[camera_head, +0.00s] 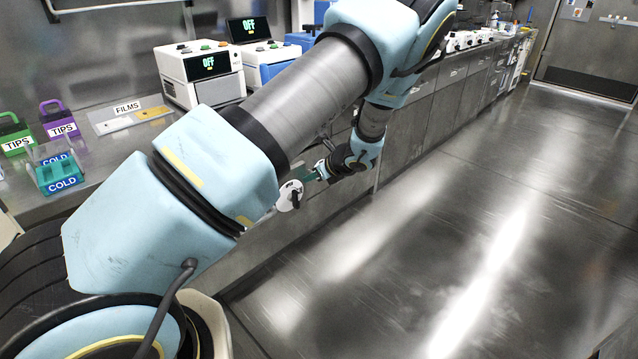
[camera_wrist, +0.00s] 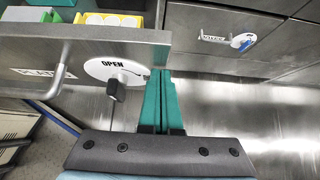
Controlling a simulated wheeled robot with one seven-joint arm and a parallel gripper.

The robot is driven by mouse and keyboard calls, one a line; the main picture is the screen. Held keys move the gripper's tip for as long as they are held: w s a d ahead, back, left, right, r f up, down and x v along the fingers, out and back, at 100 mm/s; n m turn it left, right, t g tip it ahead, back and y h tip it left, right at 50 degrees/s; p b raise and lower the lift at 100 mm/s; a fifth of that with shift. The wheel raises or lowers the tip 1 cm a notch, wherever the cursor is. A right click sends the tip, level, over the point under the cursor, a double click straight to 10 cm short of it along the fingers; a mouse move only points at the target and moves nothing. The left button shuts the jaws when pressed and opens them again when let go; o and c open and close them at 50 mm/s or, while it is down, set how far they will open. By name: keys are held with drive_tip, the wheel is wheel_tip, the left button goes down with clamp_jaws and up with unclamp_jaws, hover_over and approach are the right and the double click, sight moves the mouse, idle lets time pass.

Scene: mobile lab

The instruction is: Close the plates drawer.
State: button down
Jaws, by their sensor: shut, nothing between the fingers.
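In the wrist view the plates drawer (camera_wrist: 140,38) stands pulled out, with its steel front edge running across the upper left. Its front carries a partly legible label, a bar handle (camera_wrist: 60,75) and a white disc (camera_wrist: 103,70) marked OPEN with a dark knob. Green and yellow items show inside. My gripper (camera_wrist: 161,75) has its teal fingers together and empty, with the tips close to the right end of the drawer front; I cannot tell whether they touch. In the head view my gripper (camera_head: 308,177) is beside the white disc (camera_head: 290,195), and my arm hides most of the drawer.
Another closed drawer front (camera_wrist: 262,25) with a label and disc is at the upper right of the wrist view. The steel counter holds a white device (camera_head: 200,72), tip boxes (camera_head: 60,120) and a cold box (camera_head: 60,176). The floor (camera_head: 440,230) at right is clear.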

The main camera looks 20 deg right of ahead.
drive_tip(key=w+a, duration=0.5)
drive_tip(key=w, duration=0.6)
drive_tip(key=w+a, duration=0.5)
drive_tip(key=w, duration=0.6)
drive_tip(key=shift+w+a+p, duration=0.3)
drive_tip(key=shift+a, duration=0.05)
